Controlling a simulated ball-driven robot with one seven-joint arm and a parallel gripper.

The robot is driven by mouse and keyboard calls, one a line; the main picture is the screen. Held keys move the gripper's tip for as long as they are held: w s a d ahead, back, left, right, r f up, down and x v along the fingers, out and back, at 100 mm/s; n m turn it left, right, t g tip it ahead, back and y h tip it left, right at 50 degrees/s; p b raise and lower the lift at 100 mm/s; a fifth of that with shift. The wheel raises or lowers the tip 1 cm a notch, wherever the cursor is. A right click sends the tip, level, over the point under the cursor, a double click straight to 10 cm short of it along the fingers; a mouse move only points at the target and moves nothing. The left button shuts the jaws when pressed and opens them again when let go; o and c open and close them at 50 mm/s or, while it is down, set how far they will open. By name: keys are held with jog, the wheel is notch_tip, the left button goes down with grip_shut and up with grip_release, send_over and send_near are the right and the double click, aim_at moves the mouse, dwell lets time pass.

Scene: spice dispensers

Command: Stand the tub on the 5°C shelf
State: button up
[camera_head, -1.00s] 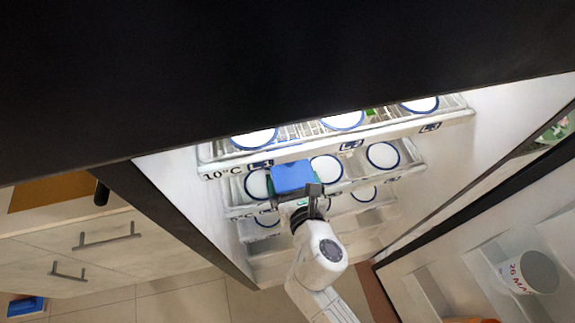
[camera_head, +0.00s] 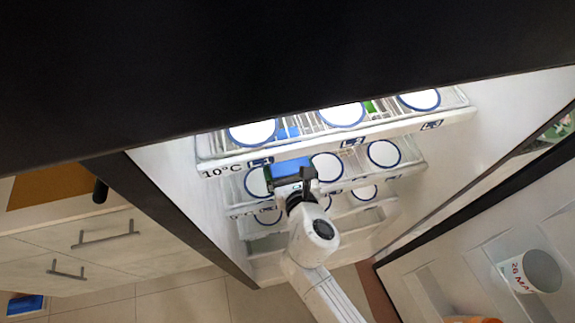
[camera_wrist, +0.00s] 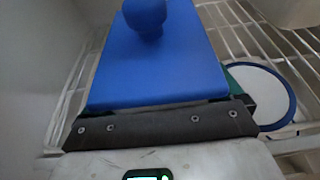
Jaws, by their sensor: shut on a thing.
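The tub, with a flat blue lid (camera_head: 290,167), is in my gripper (camera_head: 292,180) inside the open fridge. In the wrist view the blue lid (camera_wrist: 158,60) with a round knob fills the middle, above the dark jaw bar (camera_wrist: 160,122). The jaws are shut on the tub. It is over the left part of the second shelf (camera_head: 345,186), just below the top shelf's front edge, which partly covers it. The top shelf (camera_head: 300,143) reads 10°C.
White discs with blue rims (camera_head: 383,153) mark spots on the shelves; one (camera_wrist: 258,95) is right of the tub in the wrist view. The left fridge wall (camera_head: 175,165) is close. A cup (camera_head: 540,272) stands in the open door at right. A lower shelf (camera_head: 365,215) shows bare space.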

jog(key=o, duration=0.9)
jog(key=shift+f, duration=0.1)
jog(key=v, duration=1.2)
jog(key=shift+d, duration=0.1)
jog(key=s+d+f+m+g+h, duration=0.2)
jog(key=d+m+g+h, duration=0.1)
jog(key=d+m, duration=0.7)
jog(key=s+d+f+m+g+h, duration=0.2)
jog(key=d+m+g+h, duration=0.1)
jog(key=d+m, duration=0.7)
jog(key=s+d+f+m+g+y, duration=0.1)
jog(key=s+m+g, duration=0.2)
jog(key=s+m, duration=0.4)
jog(key=s+d+f+m+g+y, duration=0.2)
jog(key=s+m+g, duration=0.2)
jog(key=m, duration=0.7)
jog(key=s, duration=0.2)
jog(key=shift+s+m, duration=0.4)
